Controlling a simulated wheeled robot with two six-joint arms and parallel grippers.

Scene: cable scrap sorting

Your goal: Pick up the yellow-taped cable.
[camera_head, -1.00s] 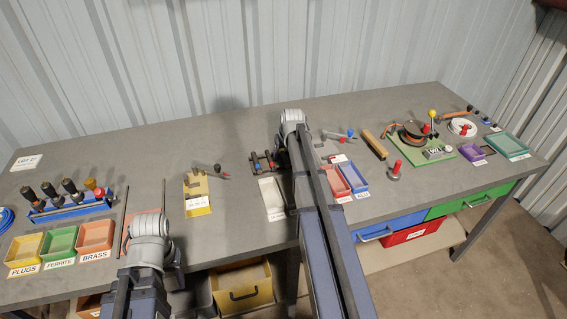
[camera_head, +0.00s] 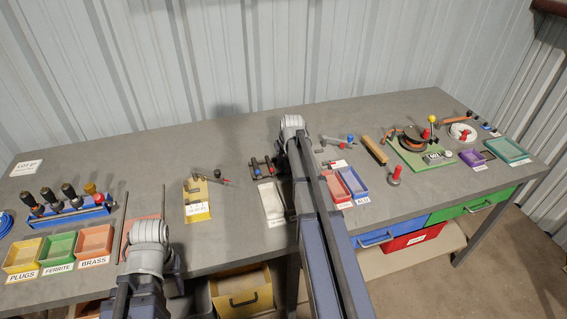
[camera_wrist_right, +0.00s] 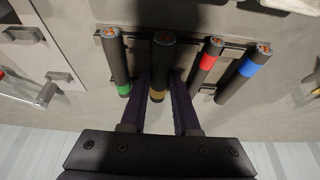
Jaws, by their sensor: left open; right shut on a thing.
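In the right wrist view, the yellow-taped cable (camera_wrist_right: 163,52) is a short black piece with a copper end and a yellow band low down. It stands in a dark rack between a green-taped cable (camera_wrist_right: 115,58) and a red-taped cable (camera_wrist_right: 207,62), with a blue-taped cable (camera_wrist_right: 246,69) at the far right. My right gripper (camera_wrist_right: 162,84) is shut on the yellow-taped cable, one finger on each side. In the head view its fingers are hidden by my arm, near the rack (camera_head: 262,168). My left gripper (camera_head: 150,245) hangs over the table's front left, open, fingertips mostly hidden.
PLUGS (camera_head: 23,255), FERRITE (camera_head: 60,248) and BRASS (camera_head: 95,241) trays lie at the left. A white tray (camera_head: 271,199) sits in front of the rack. Red (camera_head: 336,183) and blue (camera_head: 354,182) trays lie right of my right arm. The back of the table is mostly clear.

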